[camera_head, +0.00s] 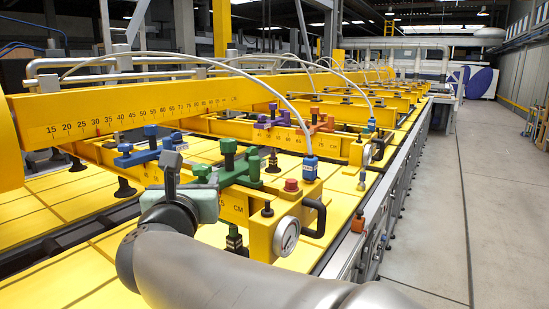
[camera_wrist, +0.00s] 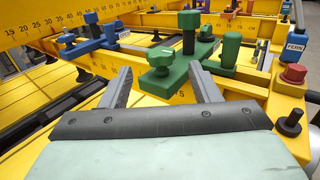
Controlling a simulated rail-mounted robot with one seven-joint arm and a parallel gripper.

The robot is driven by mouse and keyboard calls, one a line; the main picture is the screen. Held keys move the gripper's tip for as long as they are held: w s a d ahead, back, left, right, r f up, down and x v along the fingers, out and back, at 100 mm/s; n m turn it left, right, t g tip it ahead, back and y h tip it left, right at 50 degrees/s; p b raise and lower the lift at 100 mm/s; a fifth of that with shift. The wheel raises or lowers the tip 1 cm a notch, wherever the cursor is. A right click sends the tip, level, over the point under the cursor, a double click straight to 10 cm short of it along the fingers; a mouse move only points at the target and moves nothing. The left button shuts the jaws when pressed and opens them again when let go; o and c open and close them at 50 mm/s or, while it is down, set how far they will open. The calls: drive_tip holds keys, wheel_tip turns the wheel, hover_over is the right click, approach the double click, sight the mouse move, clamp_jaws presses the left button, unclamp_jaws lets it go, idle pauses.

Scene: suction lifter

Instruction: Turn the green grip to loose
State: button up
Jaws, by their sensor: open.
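The green grip (camera_wrist: 190,82) is a block clamped across a yellow beam. It has a tall post with a flat top, a shorter thick cylinder at right and a small lobed knob (camera_wrist: 161,60) at the near left. In the head view the green grip (camera_head: 244,168) sits just right of and beyond my gripper (camera_head: 172,163). In the wrist view my gripper (camera_wrist: 160,69) is open and empty. The near green knob shows between its two grey fingers; I cannot tell whether they touch it. Any loose marking is not readable.
A red button (camera_wrist: 293,75) and a black knob (camera_wrist: 289,122) stand at right on the yellow beam. A pressure gauge (camera_head: 287,236) and a black handle (camera_head: 315,217) are at the beam's near end. The aisle floor (camera_head: 440,200) at right is clear.

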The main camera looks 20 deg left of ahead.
sight(200, 173)
drive_tip(key=p+x, duration=0.2)
drive_tip(key=x, duration=0.5)
drive_tip(key=shift+b, duration=0.3)
drive_tip(key=c, duration=1)
